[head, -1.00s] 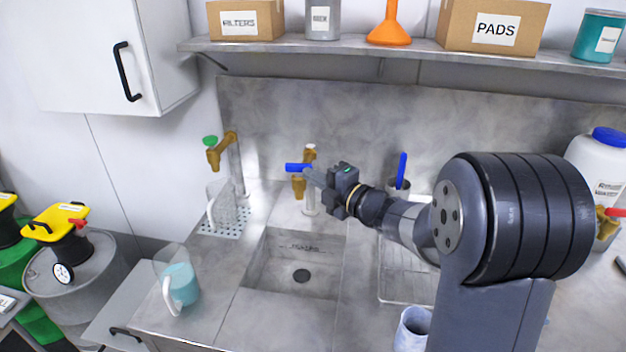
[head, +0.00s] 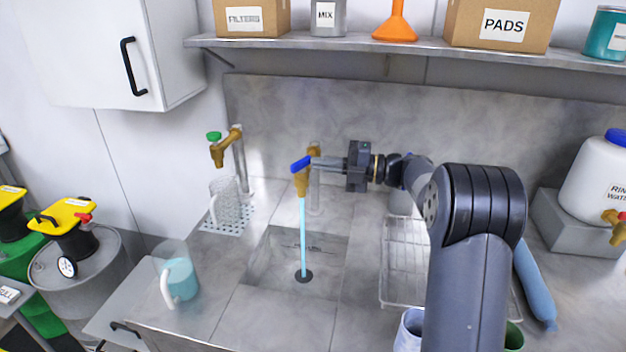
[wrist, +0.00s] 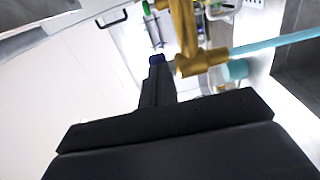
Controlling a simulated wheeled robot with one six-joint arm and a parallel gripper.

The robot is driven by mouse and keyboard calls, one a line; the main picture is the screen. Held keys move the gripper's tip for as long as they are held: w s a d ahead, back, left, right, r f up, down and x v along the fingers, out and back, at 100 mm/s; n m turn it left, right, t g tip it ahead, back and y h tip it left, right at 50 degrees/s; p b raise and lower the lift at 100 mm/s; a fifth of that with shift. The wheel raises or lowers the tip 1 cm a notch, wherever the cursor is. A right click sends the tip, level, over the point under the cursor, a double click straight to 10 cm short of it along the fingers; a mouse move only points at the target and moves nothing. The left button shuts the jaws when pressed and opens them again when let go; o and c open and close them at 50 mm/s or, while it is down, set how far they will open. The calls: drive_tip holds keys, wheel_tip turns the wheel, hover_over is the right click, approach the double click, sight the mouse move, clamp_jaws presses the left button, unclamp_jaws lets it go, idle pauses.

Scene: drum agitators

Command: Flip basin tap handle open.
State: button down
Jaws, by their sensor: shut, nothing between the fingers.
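The basin tap is brass (head: 302,184) with a blue lever handle (head: 301,164), above the sunken basin (head: 265,262). A light blue stream of water (head: 303,230) runs from its spout straight down to the drain. My gripper (head: 318,162) is shut and empty, its fingertips right beside the blue handle; I cannot tell if they touch.
A second brass tap with a green handle (head: 214,136) stands to the left over a clear jug (head: 222,192). A jug of teal liquid (head: 180,279) stands at the front left. A wire rack (head: 402,262) lies right of the basin. A shelf (head: 400,47) runs above.

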drive_tip(key=shift+w+a+b, duration=0.2)
drive_tip(key=shift+w+b, duration=0.15)
drive_tip(key=shift+w, duration=0.25)
drive_tip(key=shift+w+a+b, duration=0.15)
drive_tip(key=shift+w+b, duration=0.2)
drive_tip(key=shift+w, duration=0.35)
drive_tip(key=b+v, duration=0.2)
drive_tip(key=v, duration=0.8)
drive_tip(key=shift+d, duration=0.35)
